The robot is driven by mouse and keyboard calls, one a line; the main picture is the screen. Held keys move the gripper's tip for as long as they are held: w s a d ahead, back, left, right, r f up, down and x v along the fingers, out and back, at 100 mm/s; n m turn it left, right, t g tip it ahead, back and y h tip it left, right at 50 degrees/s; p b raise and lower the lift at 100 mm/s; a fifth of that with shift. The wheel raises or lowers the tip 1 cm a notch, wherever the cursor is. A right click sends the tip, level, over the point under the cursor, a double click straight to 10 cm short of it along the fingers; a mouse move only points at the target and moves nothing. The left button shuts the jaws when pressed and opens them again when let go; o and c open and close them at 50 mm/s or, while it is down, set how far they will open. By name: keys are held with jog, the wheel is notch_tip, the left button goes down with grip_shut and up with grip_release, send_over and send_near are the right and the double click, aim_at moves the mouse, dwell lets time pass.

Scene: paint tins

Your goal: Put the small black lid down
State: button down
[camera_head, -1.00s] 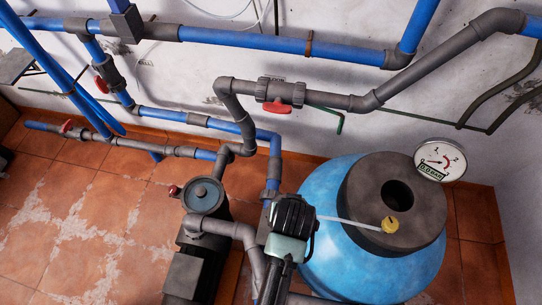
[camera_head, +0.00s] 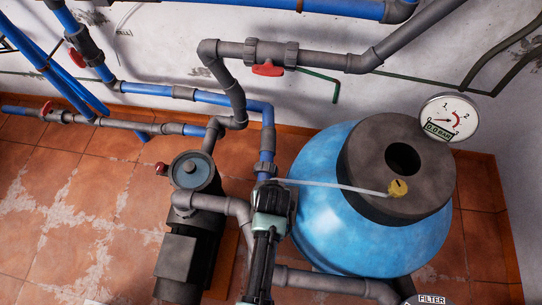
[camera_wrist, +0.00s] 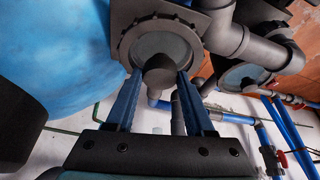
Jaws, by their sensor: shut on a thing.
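My gripper (camera_wrist: 160,76) shows in the wrist view with its two blue fingers on either side of a small dark round piece, which I take to be the small black lid (camera_wrist: 159,67). The fingers are shut on it. Beyond it in that view is a grey round cover with a dark ring (camera_wrist: 160,40); I cannot tell how far apart they are. In the head view my gripper (camera_head: 272,200) is seen from behind, between the pump (camera_head: 190,172) and the blue tank (camera_head: 335,225). The fingertips and the lid are hidden there.
The blue tank has a dark top with a hole, a yellow fitting (camera_head: 398,188) and a pressure gauge (camera_head: 449,117). A thin white tube (camera_head: 330,184) runs from the fitting towards my gripper. Grey and blue pipes (camera_head: 225,100) line the wall. Tiled floor (camera_head: 60,190) is open at left.

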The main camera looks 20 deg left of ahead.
jog(key=shift+w+f, duration=0.1)
jog(key=shift+f, duration=0.6)
jog(key=shift+f, duration=0.2)
jog(key=shift+c, duration=1.4)
grip_release()
